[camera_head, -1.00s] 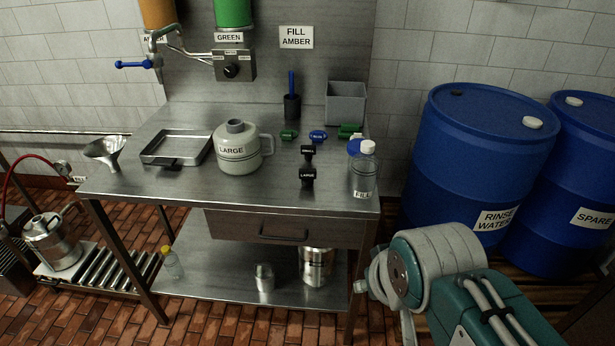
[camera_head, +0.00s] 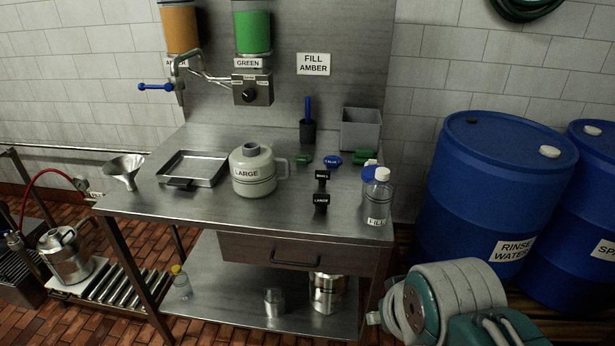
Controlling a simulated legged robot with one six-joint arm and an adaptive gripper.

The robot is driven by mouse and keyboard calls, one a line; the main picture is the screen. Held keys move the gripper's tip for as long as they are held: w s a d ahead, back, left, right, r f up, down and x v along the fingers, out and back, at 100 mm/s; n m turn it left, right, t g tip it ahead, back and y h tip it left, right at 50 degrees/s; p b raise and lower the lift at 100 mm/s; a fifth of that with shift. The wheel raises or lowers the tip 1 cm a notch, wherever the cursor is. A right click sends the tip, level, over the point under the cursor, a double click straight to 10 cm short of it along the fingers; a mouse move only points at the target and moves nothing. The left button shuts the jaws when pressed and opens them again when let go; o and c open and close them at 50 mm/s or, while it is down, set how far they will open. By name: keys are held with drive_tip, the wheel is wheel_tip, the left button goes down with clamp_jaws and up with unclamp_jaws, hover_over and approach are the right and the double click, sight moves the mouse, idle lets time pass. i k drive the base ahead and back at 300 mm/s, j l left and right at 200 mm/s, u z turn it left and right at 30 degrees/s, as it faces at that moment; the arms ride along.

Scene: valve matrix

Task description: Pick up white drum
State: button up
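A pale off-white, rounded container labelled LARGE (camera_head: 252,170) stands upright on the steel workbench (camera_head: 215,208), with a short neck on top and a handle on its right side. It is the only whitish drum-like thing I see. Part of my teal and grey arm shows at the bottom right, in front of the bench's right end and well apart from the container. My gripper's fingers cannot be made out in the picture.
A shallow tray (camera_head: 193,169) and funnel (camera_head: 123,171) lie left of the container. Black LARGE tag (camera_head: 320,202) and a clear bottle (camera_head: 377,197) stand to its right. Blue drums (camera_head: 490,190) stand right of the bench. The bench's front edge is mostly clear.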

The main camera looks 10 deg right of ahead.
sight(252, 167)
drive_tip(key=i+j+z, duration=0.1)
drive_tip(key=i+j, duration=0.15)
drive_tip(key=i+j+z, duration=0.1)
drive_tip(key=i+j, duration=0.15)
drive_tip(key=j, duration=0.2)
drive_tip(key=i+j+z, duration=0.1)
drive_tip(key=i+j, duration=0.15)
drive_tip(key=j, duration=0.15)
drive_tip(key=i+j+z, duration=0.1)
drive_tip(key=i+j, duration=0.15)
drive_tip(key=j, duration=0.15)
drive_tip(key=i+j+z, duration=0.1)
drive_tip(key=j, duration=0.35)
drive_tip(key=i, duration=0.1)
